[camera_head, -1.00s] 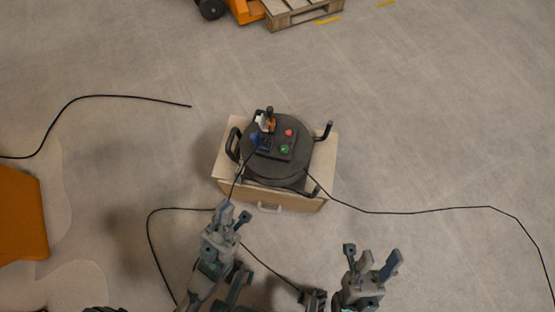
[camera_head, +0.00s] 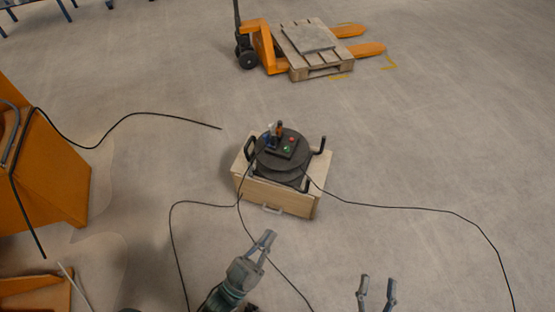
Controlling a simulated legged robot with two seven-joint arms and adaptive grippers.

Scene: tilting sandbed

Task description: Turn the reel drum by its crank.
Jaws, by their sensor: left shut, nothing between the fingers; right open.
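The reel drum (camera_head: 281,160) is a dark round drum lying on a wooden box (camera_head: 275,197) in the middle of the head view. On its top is a panel with a red and a green button. An upright knob with an orange-brown part (camera_head: 280,128), perhaps the crank handle, stands at the panel's far edge. Black bars rise at the drum's left and right. My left gripper (camera_head: 266,240) is shut and empty, in front of the box and apart from it. My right gripper (camera_head: 377,291) is open and empty at the bottom right, further from the drum.
Black cables (camera_head: 408,207) run over the floor on both sides of the box. An orange pallet truck with a wooden pallet (camera_head: 316,66) stands at the back. An orange structure (camera_head: 50,170) is at the left. Floor right of the box is mostly clear.

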